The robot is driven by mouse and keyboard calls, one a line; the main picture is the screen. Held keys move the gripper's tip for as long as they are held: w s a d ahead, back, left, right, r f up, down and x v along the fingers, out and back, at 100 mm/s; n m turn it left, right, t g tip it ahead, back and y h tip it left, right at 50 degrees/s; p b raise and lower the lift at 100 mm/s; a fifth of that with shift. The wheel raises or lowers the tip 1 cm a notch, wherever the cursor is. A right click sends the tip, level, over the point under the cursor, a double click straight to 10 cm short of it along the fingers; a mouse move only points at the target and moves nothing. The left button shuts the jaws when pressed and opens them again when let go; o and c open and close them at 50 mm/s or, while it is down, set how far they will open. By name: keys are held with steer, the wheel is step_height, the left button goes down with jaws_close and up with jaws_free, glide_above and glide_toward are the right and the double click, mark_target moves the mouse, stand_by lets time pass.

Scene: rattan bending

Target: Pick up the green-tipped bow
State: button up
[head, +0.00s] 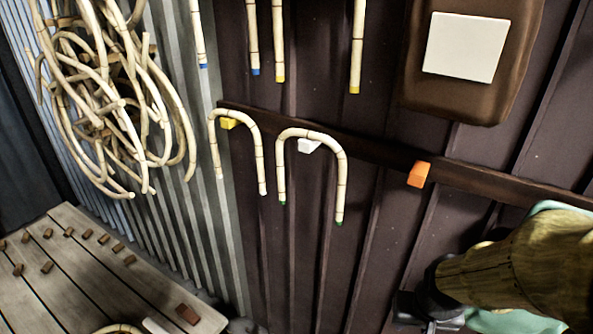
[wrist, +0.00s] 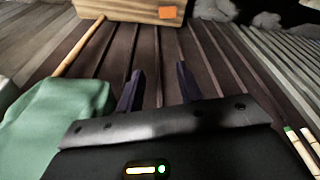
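The green-tipped bow (head: 314,135) is a pale, banded rattan arch with both dark green ends pointing down. It hangs over a white peg (head: 308,147) on the dark wall rail in the head view. My gripper (wrist: 158,78) is open, with two dark fingers apart and nothing between them in the wrist view. In the head view only part of it shows, low at the right, well apart from the bow. A green-tipped rattan end (wrist: 291,131) shows at the wrist view's right edge; I cannot tell whether it is this bow's.
A pale-tipped bow (head: 236,112) hangs left on a yellow peg (head: 229,124). An orange peg (head: 419,174) on the rail is empty. Rods with blue and yellow tips (head: 278,50) hang above. A rattan coil (head: 110,90) hangs left, over a slatted table (head: 75,275) with small blocks.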

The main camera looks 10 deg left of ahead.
steer(key=shift+o, duration=0.6)
steer(key=shift+w+d, duration=0.1)
steer(key=w+a+r+m+t+p, duration=0.25)
steer(key=w+a+t, duration=0.45)
steer(key=w+a, duration=0.85)
steer(key=s+a+r+m+t+h+p, duration=0.1)
steer(key=s+a+r+t+h+p, duration=0.2)
steer(key=s+a+r+t+h, duration=0.2)
steer(key=a+r+t+h, duration=0.1)
steer(key=a+t, duration=0.1)
steer(key=a, duration=0.1)
steer(key=shift+s+a+r, duration=0.15)
steer(key=shift+a+r, duration=0.05)
